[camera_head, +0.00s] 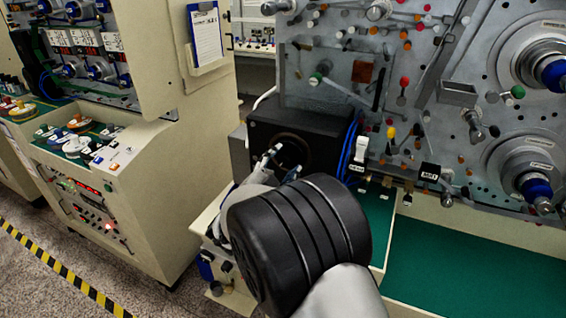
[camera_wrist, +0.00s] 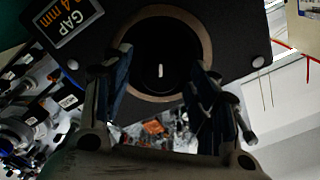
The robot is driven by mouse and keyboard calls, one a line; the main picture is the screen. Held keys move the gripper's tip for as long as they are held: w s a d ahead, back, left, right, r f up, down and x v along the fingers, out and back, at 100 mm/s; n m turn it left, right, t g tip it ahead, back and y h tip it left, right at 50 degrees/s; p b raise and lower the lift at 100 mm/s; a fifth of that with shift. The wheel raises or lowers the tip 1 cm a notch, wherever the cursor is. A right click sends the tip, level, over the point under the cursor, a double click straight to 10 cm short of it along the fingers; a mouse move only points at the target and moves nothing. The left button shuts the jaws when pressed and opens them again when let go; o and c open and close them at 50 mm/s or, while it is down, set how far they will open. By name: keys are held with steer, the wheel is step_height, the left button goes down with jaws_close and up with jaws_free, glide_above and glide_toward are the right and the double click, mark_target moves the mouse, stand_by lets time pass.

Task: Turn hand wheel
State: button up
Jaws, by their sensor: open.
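The hand wheel appears to be the round black part (camera_wrist: 160,72) with a short white mark, inside a brown ring on a black panel (camera_wrist: 235,52) in the wrist view. In the head view, the black box (camera_head: 268,132) has a dark round part, partly hidden behind my gripper. My gripper (camera_head: 281,165) is open in front of it. In the wrist view, my gripper (camera_wrist: 161,66) has one finger on each side of the black part, near the ring. I cannot tell whether the fingers touch it.
A metal panel (camera_head: 375,75) with knobs and spools stands right of the box. A green bench surface (camera_head: 470,270) lies below it. A cream cabinet (camera_head: 180,130) stands left. Yellow-black floor tape (camera_head: 60,264) runs along the floor. A "GAP" label (camera_wrist: 68,22) is on the black panel.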

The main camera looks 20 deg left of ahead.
steer(key=s, duration=1.1)
steer(key=shift+a, duration=0.45)
steer(key=w+d+r+n+g+y, duration=0.4)
steer(key=d+r+n+y, duration=0.15)
steer(key=d+r, duration=0.4)
steer(key=s+d+f+n+g+h, duration=0.1)
steer(key=s+d+f+g, duration=0.1)
steer(key=s+d, duration=0.7)
steer(key=s+d+f+n+g+h, duration=0.1)
steer(key=s+d+g, duration=0.3)
steer(key=s+d, duration=0.6)
steer(key=s+d+f+n+g+h, duration=0.2)
steer(key=s+d+f+g, duration=0.1)
steer(key=s+d, duration=0.6)
steer(key=shift+s+d+f, duration=0.3)
steer(key=shift+s+f, duration=0.3)
